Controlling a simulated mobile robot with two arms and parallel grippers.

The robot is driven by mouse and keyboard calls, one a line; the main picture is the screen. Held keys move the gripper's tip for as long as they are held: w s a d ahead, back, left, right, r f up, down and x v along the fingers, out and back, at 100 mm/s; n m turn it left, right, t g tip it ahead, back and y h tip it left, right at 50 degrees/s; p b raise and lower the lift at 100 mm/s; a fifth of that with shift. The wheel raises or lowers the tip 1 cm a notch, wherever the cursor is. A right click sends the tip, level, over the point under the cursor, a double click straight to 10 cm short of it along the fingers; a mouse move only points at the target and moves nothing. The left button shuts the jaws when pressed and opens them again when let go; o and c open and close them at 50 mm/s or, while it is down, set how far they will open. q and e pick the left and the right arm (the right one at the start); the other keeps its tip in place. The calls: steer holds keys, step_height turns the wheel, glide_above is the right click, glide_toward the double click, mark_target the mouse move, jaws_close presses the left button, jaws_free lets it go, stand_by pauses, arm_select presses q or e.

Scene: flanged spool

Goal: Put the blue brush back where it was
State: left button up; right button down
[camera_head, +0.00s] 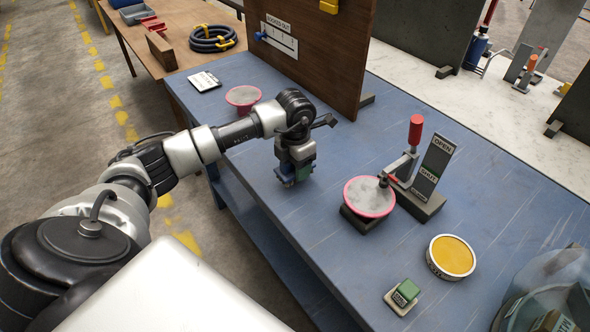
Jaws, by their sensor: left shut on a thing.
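My left gripper (296,166) hangs over the blue table (250,150), pointing down, left of the middle of the head view. It is shut on a small block-like thing with blue and green on it, which I take for the blue brush (288,178). The gripper hides part of it, and I cannot tell whether its underside touches the table. My right gripper is not in view.
Another pink-rimmed bowl (243,96) stands near a brown upright board (320,60). A yellow-topped round tin (451,257) and green block (408,291) are in front.

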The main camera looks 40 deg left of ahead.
arm_select(q)
step_height(320, 180, down, 2)
steer(key=shift+f, duration=0.55)
steer(key=o, duration=0.9)
steer(key=shift+r, duration=0.1)
steer(key=shift+r+p, duration=0.2)
steer(key=shift+p, duration=0.1)
steer(key=shift+r, duration=0.4)
step_height(320, 180, up, 11)
steer(key=shift+b, duration=1.1)
